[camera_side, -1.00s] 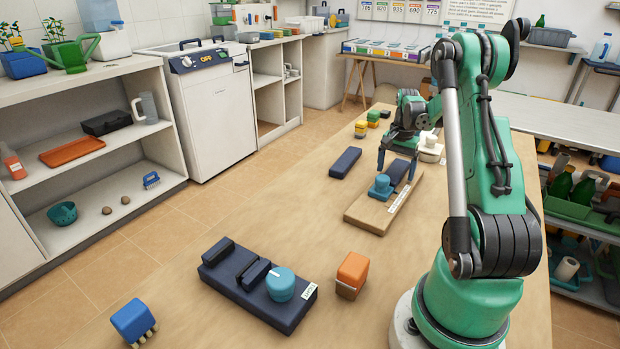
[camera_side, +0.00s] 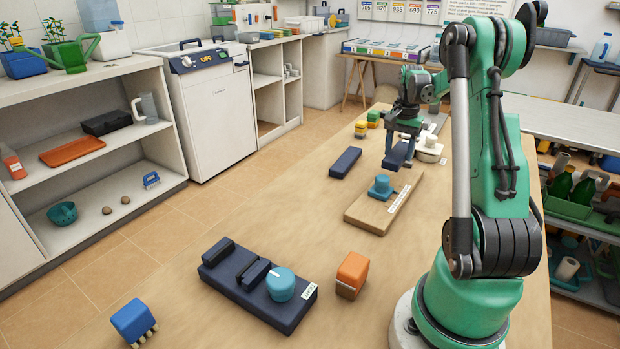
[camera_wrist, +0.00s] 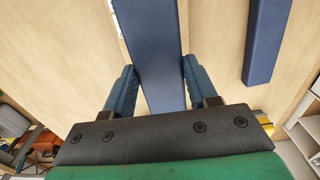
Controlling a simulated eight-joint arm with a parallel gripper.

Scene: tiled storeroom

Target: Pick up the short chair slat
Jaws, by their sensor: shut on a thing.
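My gripper (camera_side: 402,142) is shut on a dark blue slat (camera_side: 396,156) and holds it above the far end of a wooden board (camera_side: 366,214). In the wrist view the held slat (camera_wrist: 152,45) runs between the two fingers of my gripper (camera_wrist: 157,80) and extends out of the top of the picture. Another dark blue slat (camera_side: 345,162) lies flat on the table to the left of the board. It also shows at the upper right in the wrist view (camera_wrist: 267,40). I cannot tell for sure which slat is shorter.
A teal knob-shaped piece (camera_side: 381,187) stands on the board. A white round piece (camera_side: 430,149) is just right of the held slat. Yellow and green blocks (camera_side: 366,124) are behind. A dark blue base (camera_side: 245,300) and an orange block (camera_side: 352,272) are nearer; table between is clear.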

